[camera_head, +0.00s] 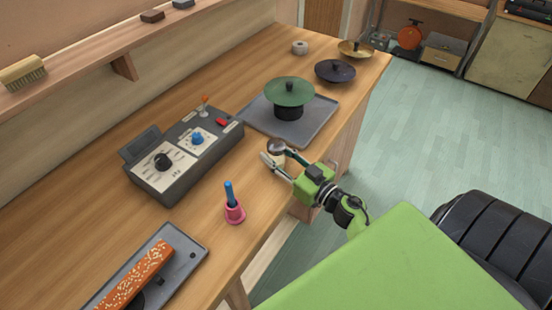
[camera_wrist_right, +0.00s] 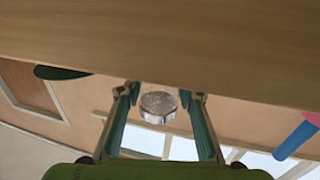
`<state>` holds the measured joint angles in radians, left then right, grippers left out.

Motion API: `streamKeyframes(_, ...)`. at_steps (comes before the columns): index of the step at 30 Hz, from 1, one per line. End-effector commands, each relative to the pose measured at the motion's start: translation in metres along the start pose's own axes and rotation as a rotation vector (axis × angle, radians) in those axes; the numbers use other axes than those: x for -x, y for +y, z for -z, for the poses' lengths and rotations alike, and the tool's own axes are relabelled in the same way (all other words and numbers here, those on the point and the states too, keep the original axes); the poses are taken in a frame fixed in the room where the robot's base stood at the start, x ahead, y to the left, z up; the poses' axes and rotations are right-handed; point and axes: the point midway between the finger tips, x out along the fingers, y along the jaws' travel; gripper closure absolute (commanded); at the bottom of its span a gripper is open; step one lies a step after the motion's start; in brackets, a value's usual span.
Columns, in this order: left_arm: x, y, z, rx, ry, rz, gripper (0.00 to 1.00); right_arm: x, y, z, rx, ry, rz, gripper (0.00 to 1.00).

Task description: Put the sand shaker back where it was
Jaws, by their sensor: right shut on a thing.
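The sand shaker appears to be the small round jar (camera_head: 277,146) with a grey, shiny body. It also shows in the right wrist view as a clear, greyish round piece (camera_wrist_right: 158,106) between the fingers. My right gripper (camera_head: 272,153) is shut on it near the front edge of the wooden bench (camera_head: 237,160). Whether the jar touches the bench top cannot be told. My left gripper is not in view.
A grey control box (camera_head: 180,182) stands to the left, and a pink holder (camera_head: 235,214) with a blue stick stands nearer. A grey tray (camera_head: 255,117) bears a green disc (camera_head: 289,92). Another tray (camera_head: 192,242) holds an orange speckled bar (camera_head: 142,277). Bare bench lies between box and gripper.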

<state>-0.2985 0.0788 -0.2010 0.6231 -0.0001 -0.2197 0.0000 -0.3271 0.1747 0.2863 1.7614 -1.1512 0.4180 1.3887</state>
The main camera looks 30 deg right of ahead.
Motion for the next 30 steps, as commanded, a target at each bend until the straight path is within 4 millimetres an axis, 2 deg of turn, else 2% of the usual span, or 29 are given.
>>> streamKeyframes(4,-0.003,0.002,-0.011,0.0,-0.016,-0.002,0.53,-0.001,0.0,-0.006,0.002,0.004,0.001,0.93)
streamKeyframes(14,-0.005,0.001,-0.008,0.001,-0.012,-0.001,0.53,0.0,-0.001,-0.01,0.001,0.003,0.001,0.93)
streamKeyframes(15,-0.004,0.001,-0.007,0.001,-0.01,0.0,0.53,0.0,-0.001,-0.01,0.001,0.002,0.001,0.56)
streamKeyframes(16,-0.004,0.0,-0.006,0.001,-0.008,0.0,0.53,0.0,-0.001,-0.01,0.001,0.002,0.001,0.49)
streamKeyframes(28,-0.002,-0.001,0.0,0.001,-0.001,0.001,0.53,0.0,-0.001,-0.005,0.003,0.003,0.001,0.49)
streamKeyframes(30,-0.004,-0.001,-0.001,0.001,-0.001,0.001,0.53,0.006,0.0,-0.008,0.002,0.0,0.0,0.49)
